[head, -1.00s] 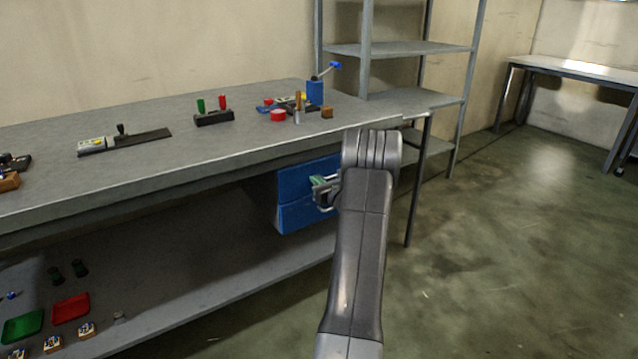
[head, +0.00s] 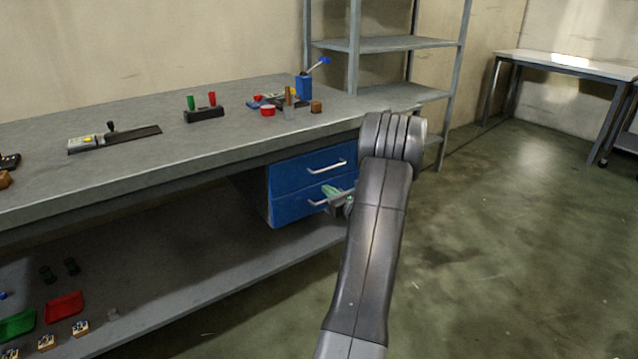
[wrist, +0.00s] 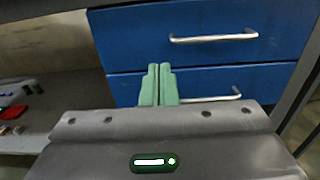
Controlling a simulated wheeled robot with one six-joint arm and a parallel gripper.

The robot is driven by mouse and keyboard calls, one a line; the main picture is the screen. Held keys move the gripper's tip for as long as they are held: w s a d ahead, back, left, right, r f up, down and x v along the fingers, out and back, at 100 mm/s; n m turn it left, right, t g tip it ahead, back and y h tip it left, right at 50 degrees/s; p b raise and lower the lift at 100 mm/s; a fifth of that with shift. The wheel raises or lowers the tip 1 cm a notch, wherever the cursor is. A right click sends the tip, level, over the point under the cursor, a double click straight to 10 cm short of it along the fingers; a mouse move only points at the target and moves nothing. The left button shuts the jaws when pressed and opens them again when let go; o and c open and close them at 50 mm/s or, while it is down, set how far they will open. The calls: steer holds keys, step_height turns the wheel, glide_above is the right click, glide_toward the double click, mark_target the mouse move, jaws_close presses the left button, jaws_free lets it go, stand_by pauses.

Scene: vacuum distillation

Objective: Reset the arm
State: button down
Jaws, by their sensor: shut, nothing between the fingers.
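My gripper (head: 335,193) is in front of the blue drawer unit under the workbench, near the lower drawer's handle in the head view. In the wrist view its two green fingers (wrist: 159,82) are together with nothing between them. They overlap the lower blue drawer (wrist: 240,82) and partly hide the left end of its silver handle (wrist: 212,98). Whether they touch the handle I cannot tell. The upper blue drawer (head: 290,174) and its handle show above. Both drawers look closed. My arm hides the right side of the unit.
The grey workbench (head: 230,135) holds several tools and small items. Its lower shelf (head: 200,270) carries red and green trays (head: 64,305) at the left. A metal shelving rack (head: 390,45) stands behind, and another table (head: 570,66) is at the right.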

mark_target(303, 171)
steer(key=shift+v, duration=0.85)
steer(key=shift+a, duration=0.1)
steer(key=x, duration=1.3)
steer(key=shift+w+a+b, duration=0.25)
steer(key=shift+w+b, duration=0.05)
steer(key=shift+b, duration=0.05)
